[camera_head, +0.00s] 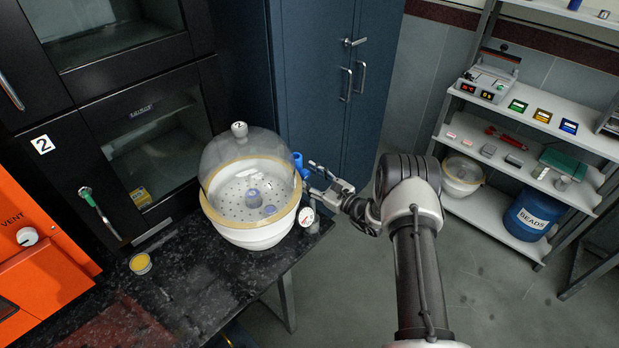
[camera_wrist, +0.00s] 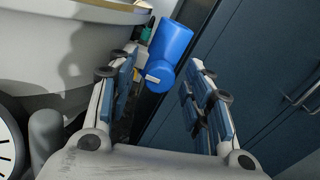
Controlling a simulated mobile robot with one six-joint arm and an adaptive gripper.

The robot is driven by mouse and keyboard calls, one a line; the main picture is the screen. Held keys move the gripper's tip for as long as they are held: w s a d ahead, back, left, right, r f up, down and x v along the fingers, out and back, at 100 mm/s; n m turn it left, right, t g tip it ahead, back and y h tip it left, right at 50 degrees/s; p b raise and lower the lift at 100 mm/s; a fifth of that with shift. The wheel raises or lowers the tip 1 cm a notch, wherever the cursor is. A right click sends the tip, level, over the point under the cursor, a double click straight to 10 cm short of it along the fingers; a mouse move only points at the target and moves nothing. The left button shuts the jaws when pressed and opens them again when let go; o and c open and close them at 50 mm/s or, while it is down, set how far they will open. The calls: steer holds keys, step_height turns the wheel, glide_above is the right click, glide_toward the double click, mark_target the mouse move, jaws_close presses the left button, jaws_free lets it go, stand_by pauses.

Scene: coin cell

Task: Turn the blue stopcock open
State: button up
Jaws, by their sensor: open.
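The blue stopcock (camera_head: 299,163) is on the right side of a glass-domed desiccator (camera_head: 252,235) on the dark bench. In the wrist view the stopcock (camera_wrist: 168,52) is a blue cylindrical piece with a small white mark, just beyond and between my fingertips. My gripper (camera_head: 322,178) reaches in from the right, close beside the stopcock. In the wrist view my gripper (camera_wrist: 163,85) is open, its blue-padded fingers apart on either side. I cannot tell whether either finger touches the stopcock.
A round pressure gauge (camera_head: 306,216) sits just below my gripper, by the desiccator's white bowl. A small yellow-topped jar (camera_head: 140,263) stands on the bench (camera_head: 200,300) to the left. Blue cabinet doors (camera_head: 345,100) stand behind. The floor to the right is clear up to the shelves (camera_head: 500,210).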

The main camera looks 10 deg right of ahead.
steer(key=shift+c, duration=0.6)
steer(key=c, duration=0.9)
steer(key=shift+c, duration=0.2)
steer(key=m+b, duration=0.1)
steer(key=m, duration=0.3)
steer(key=shift+b, duration=0.3)
steer(key=m+b, duration=0.1)
steer(key=m, duration=0.8)
steer(key=shift+d, duration=0.1)
steer(key=m, duration=0.4)
steer(key=shift+m, duration=0.4)
